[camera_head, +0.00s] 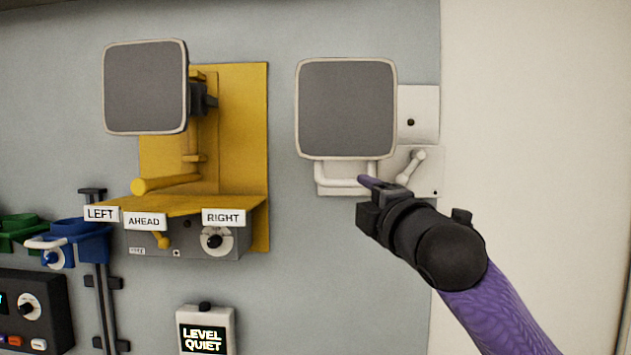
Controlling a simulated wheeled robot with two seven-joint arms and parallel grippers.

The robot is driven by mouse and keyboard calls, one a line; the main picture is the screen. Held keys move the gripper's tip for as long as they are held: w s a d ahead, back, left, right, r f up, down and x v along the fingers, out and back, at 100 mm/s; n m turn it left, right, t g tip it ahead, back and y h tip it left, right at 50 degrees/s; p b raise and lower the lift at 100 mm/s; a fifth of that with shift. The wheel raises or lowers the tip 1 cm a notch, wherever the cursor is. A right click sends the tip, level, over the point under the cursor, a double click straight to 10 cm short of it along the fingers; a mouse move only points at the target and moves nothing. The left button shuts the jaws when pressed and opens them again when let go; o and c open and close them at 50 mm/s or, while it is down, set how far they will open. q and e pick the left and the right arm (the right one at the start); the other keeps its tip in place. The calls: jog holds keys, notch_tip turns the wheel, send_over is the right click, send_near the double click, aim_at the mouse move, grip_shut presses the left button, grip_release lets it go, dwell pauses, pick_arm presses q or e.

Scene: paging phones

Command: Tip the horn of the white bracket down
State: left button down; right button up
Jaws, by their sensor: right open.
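The white bracket (418,108) is fixed to the grey wall right of centre. Its horn (346,108) has a square grey face with a pale rim, facing me and roughly upright. A white bar handle (340,182) hangs under the horn. A small white lever (412,167) slants on the bracket's lower right. My right gripper (378,188) is open, in front of the bracket's lower part near the handle's right end. It overlaps the handle in the picture; I cannot tell whether they touch. My left gripper is not in view.
A yellow bracket (258,150) with its own horn (145,87) stands to the left, above a switch box (185,243) labelled LEFT, AHEAD, RIGHT. A LEVEL QUIET box (205,332) is below. Blue (85,240) and green (20,232) holders are far left.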

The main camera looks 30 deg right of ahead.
aim_at(346, 184)
jog(key=p+x, duration=0.1)
jog(key=x, duration=0.1)
jog(key=d+p+x, duration=0.1)
jog(key=x, duration=0.1)
jog(key=shift+w+d+r, duration=0.1)
jog(key=shift+w, duration=0.15)
jog(key=x, duration=0.1)
jog(key=p+x, duration=0.2)
jog(key=x, duration=0.1)
jog(key=shift+w+a, duration=0.2)
jog(key=shift+a, duration=0.1)
jog(key=shift+w+d+f, duration=0.25)
jog(key=shift+w+f, duration=0.05)
jog(key=shift+w, duration=0.1)
jog(key=shift+a, duration=0.1)
jog(key=shift+c, duration=0.8)
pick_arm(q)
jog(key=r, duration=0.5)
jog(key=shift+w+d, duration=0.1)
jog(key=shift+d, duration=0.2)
pick_arm(e)
grip_shut()
